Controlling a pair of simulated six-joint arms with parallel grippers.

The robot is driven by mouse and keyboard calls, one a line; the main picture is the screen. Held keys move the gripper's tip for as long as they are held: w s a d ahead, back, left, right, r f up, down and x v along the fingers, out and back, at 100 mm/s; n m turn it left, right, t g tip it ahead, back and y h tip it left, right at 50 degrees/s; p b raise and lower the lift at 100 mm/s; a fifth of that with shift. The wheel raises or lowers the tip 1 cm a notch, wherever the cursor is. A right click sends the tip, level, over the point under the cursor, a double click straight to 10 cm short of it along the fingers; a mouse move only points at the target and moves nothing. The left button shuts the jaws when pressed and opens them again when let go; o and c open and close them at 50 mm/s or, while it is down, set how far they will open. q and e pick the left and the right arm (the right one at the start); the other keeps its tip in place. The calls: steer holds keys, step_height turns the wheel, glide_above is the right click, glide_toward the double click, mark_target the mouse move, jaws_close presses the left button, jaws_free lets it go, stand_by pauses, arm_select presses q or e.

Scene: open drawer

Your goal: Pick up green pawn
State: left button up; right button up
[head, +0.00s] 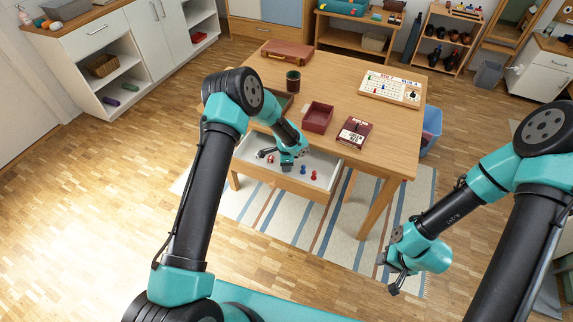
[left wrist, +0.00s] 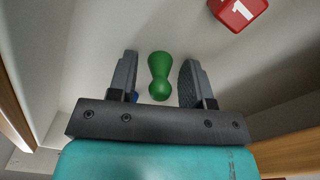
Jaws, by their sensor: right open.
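The green pawn (left wrist: 160,75) lies in the open drawer, between the two fingers of my left gripper (left wrist: 160,82) in the left wrist view. The fingers are apart, with a gap on each side of the pawn. In the head view my left gripper (head: 284,160) reaches into the drawer (head: 325,165); I cannot make out the pawn there. My right gripper (head: 392,277) hangs empty over the rug, away from the table, and is open.
A red die (left wrist: 238,12) lies beyond the pawn in the drawer. Small red and blue pieces (head: 303,169) lie to the right of my left gripper. On the table (head: 345,92) stand a red open box (head: 318,117), a dark red box (head: 355,131) and a game board (head: 392,88).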

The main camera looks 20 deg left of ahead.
arm_select(q)
jaws_close()
stand_by(0.4)
step_height(320, 180, up, 10)
stand_by(0.6)
stand_by(0.3)
